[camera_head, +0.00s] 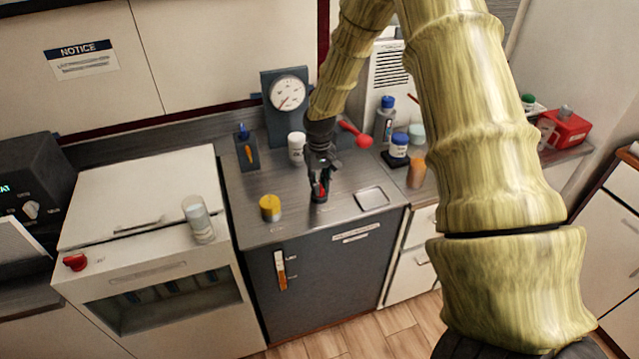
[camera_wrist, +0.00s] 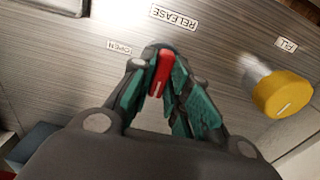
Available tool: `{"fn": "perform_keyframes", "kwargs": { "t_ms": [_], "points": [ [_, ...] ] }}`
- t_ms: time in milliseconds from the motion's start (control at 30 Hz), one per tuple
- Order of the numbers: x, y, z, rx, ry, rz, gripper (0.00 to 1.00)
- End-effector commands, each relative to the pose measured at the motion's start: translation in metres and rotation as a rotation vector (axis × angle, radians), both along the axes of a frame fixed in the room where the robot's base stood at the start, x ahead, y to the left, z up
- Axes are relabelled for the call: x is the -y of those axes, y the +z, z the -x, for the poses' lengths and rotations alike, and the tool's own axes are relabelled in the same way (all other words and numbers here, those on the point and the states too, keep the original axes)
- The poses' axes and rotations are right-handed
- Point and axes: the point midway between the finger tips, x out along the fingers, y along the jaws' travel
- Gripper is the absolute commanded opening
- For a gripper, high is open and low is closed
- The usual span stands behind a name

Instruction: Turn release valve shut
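The release valve is a red handle with a white line (camera_wrist: 160,72), on a grey metal panel beside an upside-down RELEASE label (camera_wrist: 174,17) and a small OPEN label (camera_wrist: 119,46) in the wrist view. In the head view its red (camera_head: 321,190) shows between my fingers on the steel top (camera_head: 240,226). My gripper (camera_wrist: 158,75) has its teal-padded fingers on both sides of the handle, apparently closed against it; it points down at the valve in the head view (camera_head: 320,187). The valve's base is mostly hidden by the fingers.
A yellow knob (camera_head: 270,208) stands left of my gripper; it also shows in the wrist view (camera_wrist: 283,94). A dial gauge (camera_head: 288,93), white bottle (camera_head: 297,147) and red ladle-like item (camera_head: 358,134) are behind. A clear jar (camera_head: 198,220) stands on the white unit at left.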

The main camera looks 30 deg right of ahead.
Motion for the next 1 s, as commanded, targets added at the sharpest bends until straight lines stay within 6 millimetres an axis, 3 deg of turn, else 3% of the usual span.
{"fn": "perform_keyframes", "kwargs": {
  "t_ms": [67,367,533,1000],
  "points": [
    [0.0,0.0,0.0,0.0,0.0,0.0,0.36],
    [0.0,0.0,0.0,-0.001,-0.001,0.0,0.36],
    [0.0,0.01,0.0,0.0,-0.001,0.0,0.36],
    [0.0,0.086,-0.001,0.002,-0.001,0.0,0.36]
  ]
}}
